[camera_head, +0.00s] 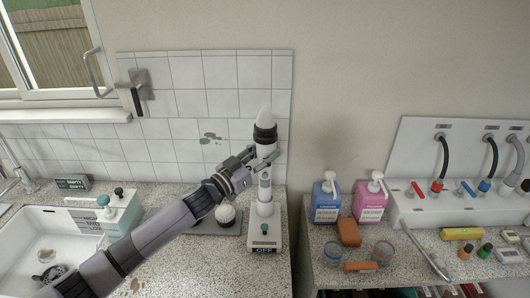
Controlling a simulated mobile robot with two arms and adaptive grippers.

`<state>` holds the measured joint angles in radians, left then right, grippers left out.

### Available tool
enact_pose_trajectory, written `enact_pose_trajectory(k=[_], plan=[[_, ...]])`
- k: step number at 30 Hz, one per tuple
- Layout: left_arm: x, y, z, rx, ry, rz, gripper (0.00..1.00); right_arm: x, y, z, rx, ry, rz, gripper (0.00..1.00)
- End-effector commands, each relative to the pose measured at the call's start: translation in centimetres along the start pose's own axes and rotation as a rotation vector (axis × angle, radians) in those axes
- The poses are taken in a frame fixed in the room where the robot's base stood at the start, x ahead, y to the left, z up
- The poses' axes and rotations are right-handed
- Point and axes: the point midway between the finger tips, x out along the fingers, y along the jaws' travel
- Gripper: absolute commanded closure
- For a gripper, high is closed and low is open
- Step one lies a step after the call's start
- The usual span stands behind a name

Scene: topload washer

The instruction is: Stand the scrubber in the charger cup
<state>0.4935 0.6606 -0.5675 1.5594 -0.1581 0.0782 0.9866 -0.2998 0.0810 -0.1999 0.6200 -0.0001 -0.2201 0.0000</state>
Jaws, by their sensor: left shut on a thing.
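The scrubber (265,190) is a white upright stick with a dark collar and a pale rounded tip at its top. My left gripper (262,158) is shut on its upper part, below the collar, and hides some of it. The lower end is over or in the white charger (256,241), which has a green knob and an "OFF" label and stands on the counter by its right edge. I cannot tell whether the lower end is seated in the cup or just in front of or above it. My right gripper is not in view.
A sink (45,240) is at left. Past a gap, a right counter holds blue (326,200) and pink (370,202) pump bottles.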

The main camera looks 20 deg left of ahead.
Motion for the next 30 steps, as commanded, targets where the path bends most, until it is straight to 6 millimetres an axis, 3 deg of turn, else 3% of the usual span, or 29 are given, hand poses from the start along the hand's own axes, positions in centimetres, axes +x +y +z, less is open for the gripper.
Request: enact_pose_trajectory(k=[30], plan=[[-0.3, -0.1, 2.0, 0.002, 0.005, 0.0, 1.0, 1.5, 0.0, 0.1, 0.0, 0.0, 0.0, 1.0]])
